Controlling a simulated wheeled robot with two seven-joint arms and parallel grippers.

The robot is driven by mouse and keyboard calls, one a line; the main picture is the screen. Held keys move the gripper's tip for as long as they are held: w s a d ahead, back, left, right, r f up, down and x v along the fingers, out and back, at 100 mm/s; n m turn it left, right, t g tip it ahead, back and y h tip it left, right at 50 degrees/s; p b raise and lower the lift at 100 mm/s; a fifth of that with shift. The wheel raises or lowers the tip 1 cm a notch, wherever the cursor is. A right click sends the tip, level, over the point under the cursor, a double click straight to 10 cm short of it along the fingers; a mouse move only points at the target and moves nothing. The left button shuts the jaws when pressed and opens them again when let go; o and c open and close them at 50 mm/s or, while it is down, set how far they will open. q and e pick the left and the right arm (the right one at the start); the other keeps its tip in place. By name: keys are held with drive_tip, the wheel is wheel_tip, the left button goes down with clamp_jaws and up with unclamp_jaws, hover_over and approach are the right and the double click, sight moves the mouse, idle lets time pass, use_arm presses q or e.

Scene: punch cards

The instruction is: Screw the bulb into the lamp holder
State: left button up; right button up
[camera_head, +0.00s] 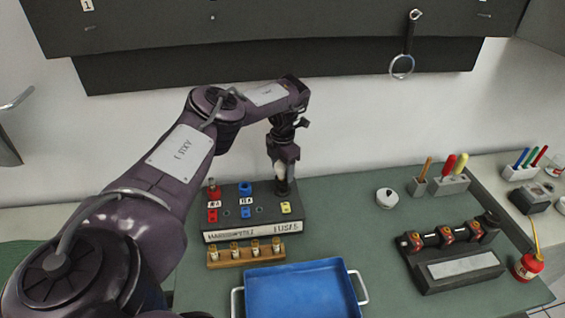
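My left gripper (284,183) points down over the right end of a dark box (252,236) labelled "FUSES". Its fingers are small and dark here, so I cannot tell whether they are open or shut, or whether they hold anything. I cannot make out a bulb or lamp holder with certainty. A small white round piece (387,197) stands apart on the green mat, right of the gripper. My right gripper is not in view.
The box carries red (213,192), blue (245,188) and yellow (286,208) parts. A wooden rack (215,259) of small cylinders and a blue tray (300,290) lie in front. A black rack (462,268) stands right. The mat (345,225) is clear between.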

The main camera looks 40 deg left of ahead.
use_arm(q)
drive_tip(key=shift+o, duration=0.7)
drive_tip(key=n, duration=0.2)
drive_tip(key=shift+n, duration=0.4)
drive_tip(key=n, duration=0.9)
drive_tip(key=shift+s+a, duration=0.1)
drive_tip(key=n, duration=0.4)
drive_tip(key=shift+p, duration=0.3)
drive_tip(key=shift+c, duration=0.5)
